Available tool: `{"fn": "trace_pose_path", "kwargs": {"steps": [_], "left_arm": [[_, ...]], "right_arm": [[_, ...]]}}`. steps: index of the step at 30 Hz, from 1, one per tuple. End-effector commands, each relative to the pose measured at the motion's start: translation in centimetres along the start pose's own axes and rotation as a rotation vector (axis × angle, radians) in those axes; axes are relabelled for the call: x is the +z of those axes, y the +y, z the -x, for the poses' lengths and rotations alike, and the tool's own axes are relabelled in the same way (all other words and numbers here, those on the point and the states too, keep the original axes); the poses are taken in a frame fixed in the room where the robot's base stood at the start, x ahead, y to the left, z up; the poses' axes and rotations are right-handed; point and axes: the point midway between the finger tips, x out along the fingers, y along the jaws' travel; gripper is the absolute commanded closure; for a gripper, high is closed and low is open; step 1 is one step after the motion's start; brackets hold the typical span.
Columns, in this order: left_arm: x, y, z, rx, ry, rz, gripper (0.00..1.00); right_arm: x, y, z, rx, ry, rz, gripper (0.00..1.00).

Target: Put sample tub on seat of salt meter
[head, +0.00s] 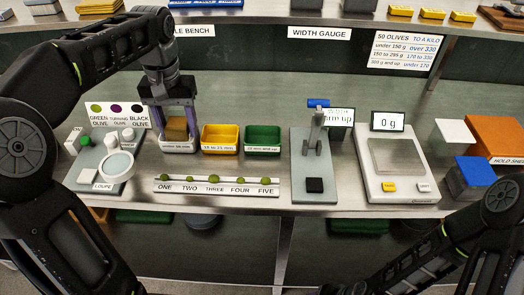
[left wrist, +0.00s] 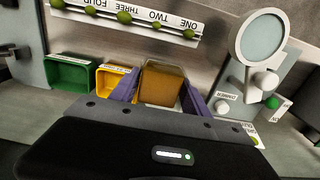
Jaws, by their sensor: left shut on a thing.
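My left gripper (head: 177,134) points down over the left part of the bench, its purple fingers shut on a brownish amber tub (head: 176,126), which I take for the sample tub. In the left wrist view the tub (left wrist: 161,86) looks upright between the fingers. It is at a white bin (head: 178,147); I cannot tell whether it touches the bin. No label reads salt meter. A grey stand (head: 314,192) with an upright post, black pad and partly hidden display is at centre right; I cannot tell whether it is the meter. My right gripper is out of view.
A yellow bin (head: 220,149) and a green bin (head: 263,149) stand right of the tub. An olive rack (head: 217,191) lies in front, a loupe stand (head: 92,165) to the left. A scale (head: 396,188) reading 0 g and a blue-topped block (head: 475,170) are right.

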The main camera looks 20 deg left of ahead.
Motion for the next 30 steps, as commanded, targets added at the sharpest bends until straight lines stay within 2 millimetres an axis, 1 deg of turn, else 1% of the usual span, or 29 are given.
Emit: {"fn": "trace_pose_path", "kwargs": {"steps": [5,8,12,15,18,26,28,30], "left_arm": [[0.0,0.0,-0.4,0.0,-0.001,0.0,0.91],[0.1,0.0,-1.8,-0.001,-0.004,0.0,0.91],[0.1,0.0,-4.3,-0.001,-0.004,0.0,0.91],[0.1,0.0,-5.8,-0.001,-0.003,0.0,0.91],[0.0,0.0,-6.3,-0.001,0.001,0.0,0.91],[0.0,0.0,-6.3,0.0,0.001,0.0,0.91],[0.0,0.0,-6.8,0.0,-0.001,0.0,0.91],[0.1,0.0,-7.7,0.0,-0.003,0.0,0.91]], "right_arm": [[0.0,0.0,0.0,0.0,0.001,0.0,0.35],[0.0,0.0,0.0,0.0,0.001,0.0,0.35],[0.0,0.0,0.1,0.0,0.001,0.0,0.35],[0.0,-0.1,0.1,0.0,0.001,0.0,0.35],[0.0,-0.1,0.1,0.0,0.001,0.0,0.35],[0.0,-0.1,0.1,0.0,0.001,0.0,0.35],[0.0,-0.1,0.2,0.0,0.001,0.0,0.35],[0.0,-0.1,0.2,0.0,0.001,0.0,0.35]]}}
